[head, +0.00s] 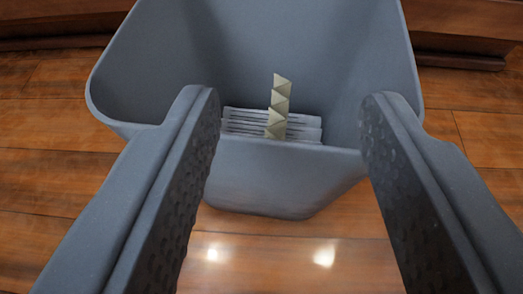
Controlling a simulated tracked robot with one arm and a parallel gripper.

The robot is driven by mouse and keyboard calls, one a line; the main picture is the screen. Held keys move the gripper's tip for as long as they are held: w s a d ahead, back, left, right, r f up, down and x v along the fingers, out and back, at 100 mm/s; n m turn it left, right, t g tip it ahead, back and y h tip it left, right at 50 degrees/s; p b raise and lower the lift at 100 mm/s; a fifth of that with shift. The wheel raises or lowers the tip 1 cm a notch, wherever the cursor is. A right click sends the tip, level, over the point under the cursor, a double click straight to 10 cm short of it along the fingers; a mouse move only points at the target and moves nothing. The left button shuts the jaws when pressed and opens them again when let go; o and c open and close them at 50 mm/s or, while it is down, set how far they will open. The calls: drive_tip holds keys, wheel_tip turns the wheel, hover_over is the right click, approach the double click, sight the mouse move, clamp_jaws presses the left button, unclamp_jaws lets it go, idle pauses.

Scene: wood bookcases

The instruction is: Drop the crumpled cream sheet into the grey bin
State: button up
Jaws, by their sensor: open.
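The grey bin (280,180) stands upright on the wooden floor, its open mouth towards me. A folded cream strip with zigzag creases (281,98) shows inside the bin, standing up in front of white slatted or lined material; it looks like the crumpled cream sheet. Its lower end is hidden behind the bin's near rim. My gripper (287,110) is open, with its fingers apart on the left and right of the picture and nothing between them. The fingertips overlap the bin's near rim in view; I cannot tell whether they touch it.
White lined or slatted material (303,128) lies inside the bin, under or behind the cream strip. Dark wood furniture bases (465,25) run along the back on both sides. The plank floor (285,262) in front of the bin is clear, with two bright reflections.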

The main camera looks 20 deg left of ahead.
drive_tip(key=p+v, duration=0.1)
drive_tip(key=v, duration=0.5)
drive_tip(key=shift+w, duration=0.15)
